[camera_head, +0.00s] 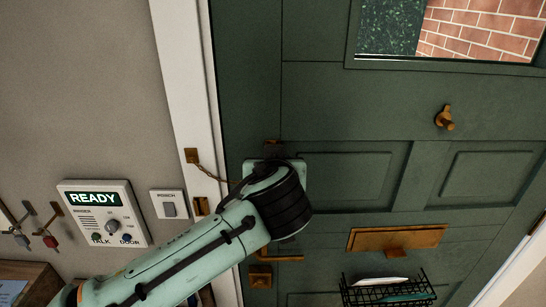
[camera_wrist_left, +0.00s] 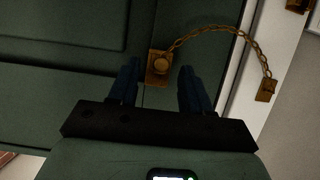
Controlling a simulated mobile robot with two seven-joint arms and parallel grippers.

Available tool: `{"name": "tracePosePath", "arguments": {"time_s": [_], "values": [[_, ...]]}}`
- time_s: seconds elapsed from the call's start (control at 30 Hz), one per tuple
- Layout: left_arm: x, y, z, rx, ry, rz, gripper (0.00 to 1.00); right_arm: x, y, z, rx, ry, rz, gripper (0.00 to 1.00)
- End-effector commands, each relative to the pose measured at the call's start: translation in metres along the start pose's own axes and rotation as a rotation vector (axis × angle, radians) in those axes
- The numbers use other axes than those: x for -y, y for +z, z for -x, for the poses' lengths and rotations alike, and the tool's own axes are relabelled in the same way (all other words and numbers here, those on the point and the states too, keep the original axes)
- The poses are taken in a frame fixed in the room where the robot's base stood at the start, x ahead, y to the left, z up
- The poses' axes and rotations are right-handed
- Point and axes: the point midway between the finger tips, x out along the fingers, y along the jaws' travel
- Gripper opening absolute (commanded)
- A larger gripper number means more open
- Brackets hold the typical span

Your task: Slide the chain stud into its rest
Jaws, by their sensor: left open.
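The chain stud (camera_wrist_left: 161,65) is a round brass knob at the end of a brass chain (camera_wrist_left: 224,31). In the left wrist view it sits over a small brass plate (camera_wrist_left: 152,79) on the green door; I cannot tell whether this plate is the rest or how the stud is seated. My left gripper (camera_wrist_left: 158,76) is open, its dark fingers on either side of the plate and apart from the stud. In the head view my left gripper (camera_head: 282,200) covers the stud; the chain (camera_head: 208,172) runs behind it. My right gripper is not in view.
The chain's other end is fixed to a brass anchor (camera_head: 192,155) on the white door frame (camera_head: 180,70). Below my arm is a brass door handle (camera_head: 285,259). A mail slot (camera_head: 396,238), wire basket (camera_head: 388,292), knob (camera_head: 443,117) and intercom panel (camera_head: 104,212) are nearby.

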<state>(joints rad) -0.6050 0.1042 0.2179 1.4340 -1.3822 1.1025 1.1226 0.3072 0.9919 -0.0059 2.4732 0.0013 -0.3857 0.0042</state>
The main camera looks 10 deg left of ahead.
Motion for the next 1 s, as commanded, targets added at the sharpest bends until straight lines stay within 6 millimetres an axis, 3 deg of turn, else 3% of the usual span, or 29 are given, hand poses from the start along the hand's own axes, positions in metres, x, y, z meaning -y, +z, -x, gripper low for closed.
{"name": "tracePosePath", "arguments": {"time_s": [0.33,0.47,0.5,0.83,1.0], "values": [[0.001,0.0,-0.009,-0.001,0.0,0.001,0.48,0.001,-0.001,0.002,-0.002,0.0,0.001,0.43],[0.0,0.0,-0.009,-0.001,0.0,0.001,0.06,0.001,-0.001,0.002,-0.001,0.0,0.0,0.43],[0.0,0.0,-0.009,-0.001,0.0,0.001,0.0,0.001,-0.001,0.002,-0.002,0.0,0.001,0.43],[0.0,-0.001,-0.009,-0.001,0.0,0.001,0.0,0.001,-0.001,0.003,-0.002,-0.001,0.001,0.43],[0.0,-0.012,-0.005,-0.003,0.001,0.002,0.0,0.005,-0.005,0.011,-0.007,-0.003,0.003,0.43]]}}
